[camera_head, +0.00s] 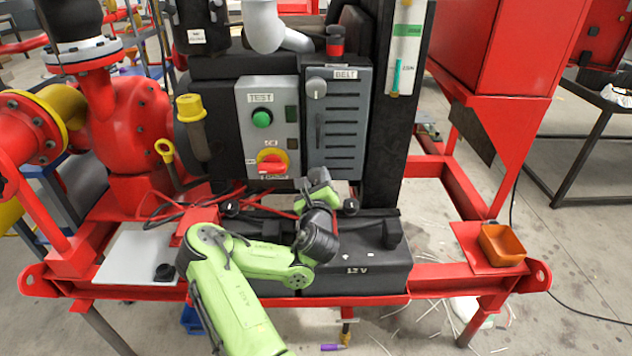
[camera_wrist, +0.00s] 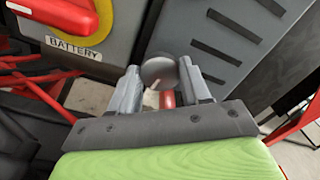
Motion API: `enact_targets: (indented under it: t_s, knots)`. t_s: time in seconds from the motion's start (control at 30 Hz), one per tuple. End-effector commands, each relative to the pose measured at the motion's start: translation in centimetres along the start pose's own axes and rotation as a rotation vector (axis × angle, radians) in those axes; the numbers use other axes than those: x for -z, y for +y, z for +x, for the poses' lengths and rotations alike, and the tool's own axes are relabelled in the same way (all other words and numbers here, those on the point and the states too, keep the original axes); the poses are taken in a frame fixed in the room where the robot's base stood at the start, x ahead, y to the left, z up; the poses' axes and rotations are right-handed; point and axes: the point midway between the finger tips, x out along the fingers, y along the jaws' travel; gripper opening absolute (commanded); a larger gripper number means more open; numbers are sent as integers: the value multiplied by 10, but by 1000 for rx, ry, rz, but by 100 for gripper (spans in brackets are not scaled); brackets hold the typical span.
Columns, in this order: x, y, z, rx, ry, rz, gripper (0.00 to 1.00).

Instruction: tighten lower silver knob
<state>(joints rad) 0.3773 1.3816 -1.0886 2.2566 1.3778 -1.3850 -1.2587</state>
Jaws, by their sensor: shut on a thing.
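In the wrist view, a round silver knob (camera_wrist: 158,71) sits at the bottom edge of the belt panel (camera_wrist: 215,45), between the two grey fingers of my gripper (camera_wrist: 161,76). The fingers are shut on this lower knob from both sides. In the head view my gripper (camera_head: 315,180) is just below the grey belt panel (camera_head: 341,140), and it hides the lower knob there. Another silver knob (camera_head: 316,87) is in plain view at the panel's upper left.
Left of the belt panel is a control box (camera_head: 268,125) with a green button and a red rotary switch (camera_head: 272,163). A black 12 V battery (camera_head: 365,270) lies below my arm. Red cables (camera_wrist: 35,85) run at the left in the wrist view. An orange tray (camera_head: 502,245) is at the right.

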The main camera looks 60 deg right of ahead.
Motion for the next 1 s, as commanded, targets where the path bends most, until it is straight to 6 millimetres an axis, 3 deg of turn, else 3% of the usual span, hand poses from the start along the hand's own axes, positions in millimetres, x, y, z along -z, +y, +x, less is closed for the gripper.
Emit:
enact_targets:
  t_s: [0.7, 0.73, 0.87, 1.0]
  knots:
    - [1, 1, 0, -2, 2, -75, 17]
    - [1, 1, 0, -2, 2, -75, 50]
    - [1, 1, 0, -2, 2, -74, 70]
    - [0, 1, 0, -1, 1, -74, 73]
